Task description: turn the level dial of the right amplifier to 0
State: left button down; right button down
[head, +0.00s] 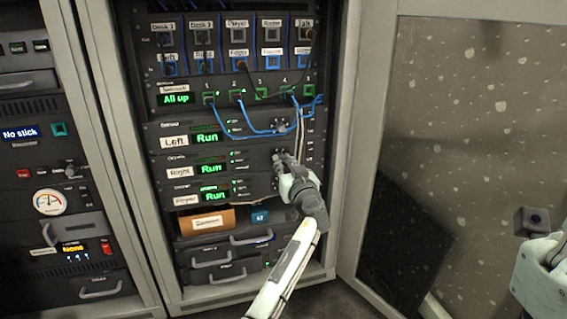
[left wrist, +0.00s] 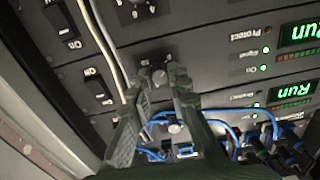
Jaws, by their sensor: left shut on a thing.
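The right amplifier (head: 225,168), labelled Right, shows a green Run display in the middle of the rack. My left gripper (head: 280,160) reaches the right end of its panel and hides its level dial in the head view. In the left wrist view, which is roughly upside down, the dark dial (left wrist: 159,77) lies between the two fingers of my left gripper (left wrist: 160,85), which is shut on it. A 10 mark shows beside the dial; its pointer cannot be read.
The left amplifier (head: 174,142) is just above and the player amplifier (head: 186,200) just below. Blue cables (head: 245,131) hang above, and a pale cable (left wrist: 103,45) runs close beside my fingers. An open rack door (head: 365,150) stands to the right.

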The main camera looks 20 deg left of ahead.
aim_at(281, 125)
pick_arm(q)
jog(key=shift+f+n, duration=0.1)
jog(key=shift+n, duration=0.2)
jog(key=c, duration=1.4)
grip_release()
jog(key=shift+c, duration=0.2)
notch_tip(281, 125, up, 10)
jog(key=shift+r, duration=0.1)
